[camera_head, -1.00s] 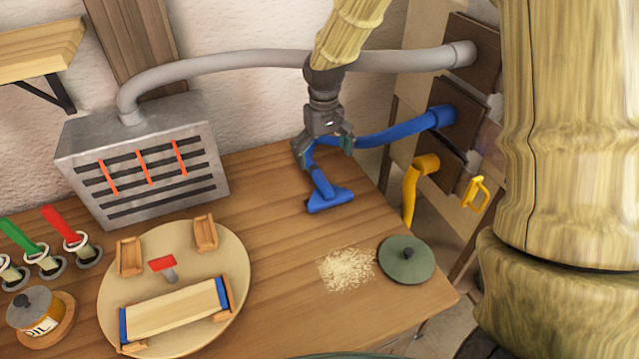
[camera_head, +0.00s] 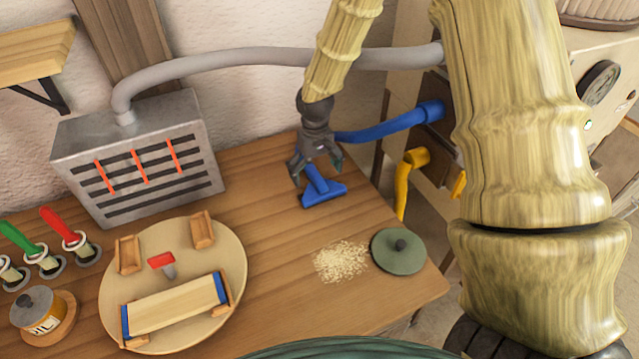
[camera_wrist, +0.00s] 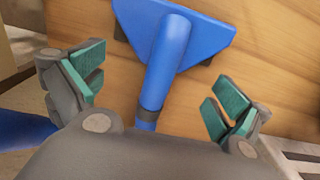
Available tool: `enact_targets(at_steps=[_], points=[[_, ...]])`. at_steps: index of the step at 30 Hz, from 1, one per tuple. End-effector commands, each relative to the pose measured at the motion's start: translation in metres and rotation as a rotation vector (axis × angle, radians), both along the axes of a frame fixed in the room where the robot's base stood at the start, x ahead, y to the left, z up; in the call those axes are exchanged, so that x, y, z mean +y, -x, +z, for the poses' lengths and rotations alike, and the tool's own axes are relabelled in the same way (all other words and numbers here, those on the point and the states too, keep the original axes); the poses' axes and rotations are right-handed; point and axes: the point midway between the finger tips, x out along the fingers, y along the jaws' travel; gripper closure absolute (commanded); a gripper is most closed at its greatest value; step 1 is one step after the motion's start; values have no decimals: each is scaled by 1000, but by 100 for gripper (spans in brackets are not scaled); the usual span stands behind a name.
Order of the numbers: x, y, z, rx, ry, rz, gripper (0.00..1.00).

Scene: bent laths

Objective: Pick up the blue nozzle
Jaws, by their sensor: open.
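The blue nozzle (camera_head: 322,193) lies on the wooden workbench near its back right, its wide flat head toward the front and its tube running back beneath my gripper (camera_head: 316,174). A blue hose (camera_head: 392,123) leads from behind my gripper to a wall fitting on the right. In the wrist view the nozzle (camera_wrist: 172,50) shows its wide head at the top and its tube between my fingers. My gripper (camera_wrist: 152,92) is open, with teal pads on either side of the tube, apart from it. The tube's rear end is hidden by my gripper's body.
A grey metal box (camera_head: 140,150) with a grey pipe (camera_head: 250,58) above stands at the back left. A round board (camera_head: 240,262) with wooden parts lies in front. Sawdust (camera_head: 341,261) and a green lid (camera_head: 399,252) lie front right. A yellow hose (camera_head: 403,185) hangs beyond the bench edge.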

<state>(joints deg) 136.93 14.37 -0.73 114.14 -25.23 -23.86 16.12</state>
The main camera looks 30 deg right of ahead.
Motion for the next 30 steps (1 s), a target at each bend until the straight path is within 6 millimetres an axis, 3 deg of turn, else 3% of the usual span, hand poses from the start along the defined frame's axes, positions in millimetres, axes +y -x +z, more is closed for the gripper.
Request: enact_targets(at_steps=[7,16,30], points=[[0,0,-18,1,0,0,0],[0,0,-21,-1,0,0,0],[0,0,-21,0,0,0,84]])
